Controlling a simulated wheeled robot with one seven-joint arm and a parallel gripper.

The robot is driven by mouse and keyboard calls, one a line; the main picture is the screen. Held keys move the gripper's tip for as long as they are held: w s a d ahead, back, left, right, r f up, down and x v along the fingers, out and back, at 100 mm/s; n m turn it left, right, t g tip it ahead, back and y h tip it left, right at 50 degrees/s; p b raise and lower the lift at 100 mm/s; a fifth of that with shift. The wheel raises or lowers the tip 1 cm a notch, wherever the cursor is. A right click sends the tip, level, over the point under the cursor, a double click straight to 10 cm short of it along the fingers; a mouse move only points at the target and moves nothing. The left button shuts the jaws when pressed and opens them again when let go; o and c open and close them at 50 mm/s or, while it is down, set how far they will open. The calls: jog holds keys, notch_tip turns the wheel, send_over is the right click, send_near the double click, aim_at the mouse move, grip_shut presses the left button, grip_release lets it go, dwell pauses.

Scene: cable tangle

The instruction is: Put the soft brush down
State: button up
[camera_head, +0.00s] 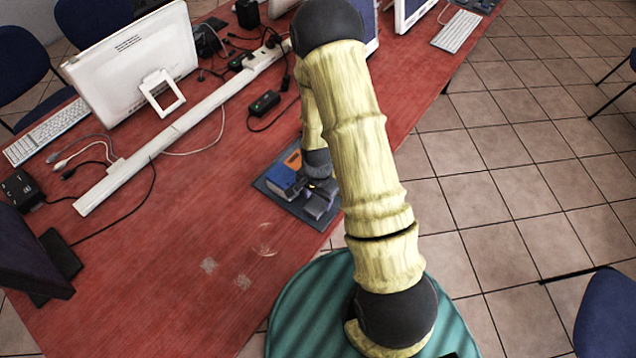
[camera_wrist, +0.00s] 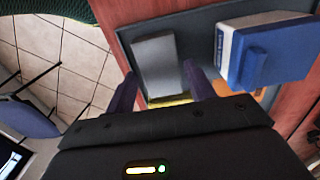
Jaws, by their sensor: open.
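I cannot tell for sure which item is the soft brush. In the wrist view, the two purple fingers of my gripper (camera_wrist: 162,88) are apart, with nothing seen clamped between them. A grey block (camera_wrist: 156,62) lies just beyond the fingertips on a dark mat or tray (camera_wrist: 195,35). A yellow strip (camera_wrist: 170,101) shows low between the fingers, partly hidden. A blue block with a white side (camera_wrist: 270,55) stands to the right. In the head view, my gripper (camera_head: 322,192) is low over the dark mat (camera_head: 296,206), beside the blue block (camera_head: 283,178).
An orange patch (camera_head: 293,159) shows on the mat. A white cable trunk (camera_head: 180,127), a black adapter with cable (camera_head: 264,103) and a monitor (camera_head: 135,65) stand farther back. The table's right edge is close to the mat.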

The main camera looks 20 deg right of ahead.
notch_tip(320, 180, up, 8)
jog(key=shift+b, duration=0.3)
jog(key=shift+f, duration=0.1)
dwell(0.5)
notch_tip(320, 180, up, 9)
jog(key=n+t, duration=0.1)
jog(key=n, duration=0.4)
send_over(318, 202)
jog(key=s, duration=0.3)
jog(key=s+r+n+t, duration=0.1)
jog(key=s+r+n, duration=0.4)
jog(key=r, duration=0.2)
jog(key=shift+r+n+t, duration=0.15)
jog(key=shift+n+t, duration=0.15)
jog(key=shift+n, duration=0.1)
